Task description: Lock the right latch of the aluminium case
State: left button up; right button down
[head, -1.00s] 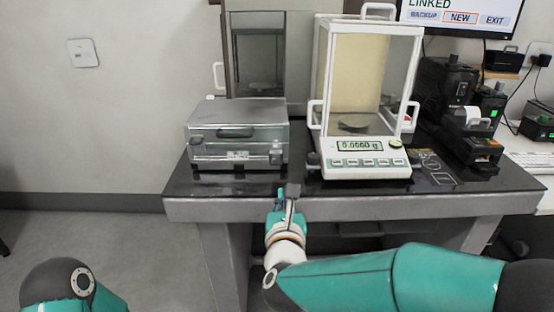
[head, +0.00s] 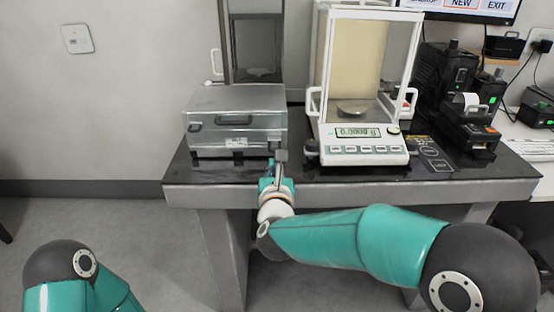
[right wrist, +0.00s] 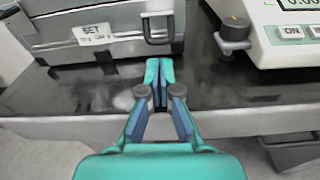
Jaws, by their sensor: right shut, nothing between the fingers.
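The aluminium case (head: 215,104) stands on the left of the dark table top, its lid down. Its front also shows in the right wrist view (right wrist: 115,22). The right latch, a dark loop (right wrist: 158,41), is on its front at the right corner; in the head view it sits just above my fingertips. The left latch (head: 194,126) shows at the other end. My right gripper (head: 277,160) is shut and empty, its fingertips (right wrist: 159,66) just in front of and below the right latch, with a small apparent gap. My left gripper is out of view.
An analytical balance (head: 365,150) stands close on the right, with a dark levelling foot (right wrist: 234,31) beside my gripper. The table's front edge (right wrist: 225,122) runs beneath my gripper. A clear strip of table top lies between case and balance.

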jog(key=shift+w+f, duration=0.15)
jog(key=shift+w, duration=1.4)
jog(key=shift+d, duration=0.2)
jog(key=shift+a+r+p, duration=0.2)
jog(key=shift+a+p, duration=0.1)
jog(key=shift+p, duration=0.15)
jog(key=shift+r+p, duration=0.1)
jog(key=shift+p, duration=0.2)
jog(key=shift+s+g, duration=0.1)
jog(key=shift+g, duration=0.3)
jog(key=shift+p, duration=0.3)
